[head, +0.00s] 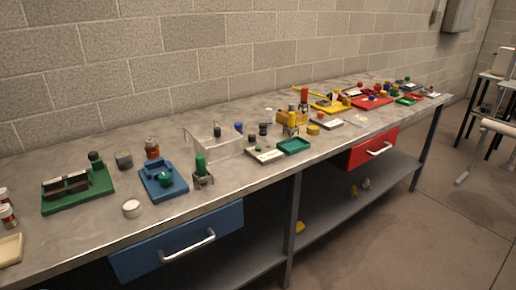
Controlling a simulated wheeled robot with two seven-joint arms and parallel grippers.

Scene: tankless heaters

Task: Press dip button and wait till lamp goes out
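Neither of my grippers is in view. I cannot tell for sure which thing is the dip button or the lamp. A blue stand (161,194) with a round green part (165,179) is on the near left of the workbench. Right of it, a green cylinder (201,166) stands upright in a small metal holder (203,181). Further right, a pale panel (265,155) bears small dark and green knobs. No clearly lit lamp can be made out; the details are too small.
The long grey workbench (110,228) runs along a block wall. A green tray (78,196), a clear box (222,145), a teal tray (294,146) and a red tray (371,102) are on it. A blue drawer (165,248) and red drawer (371,150) are below. Open floor is at right.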

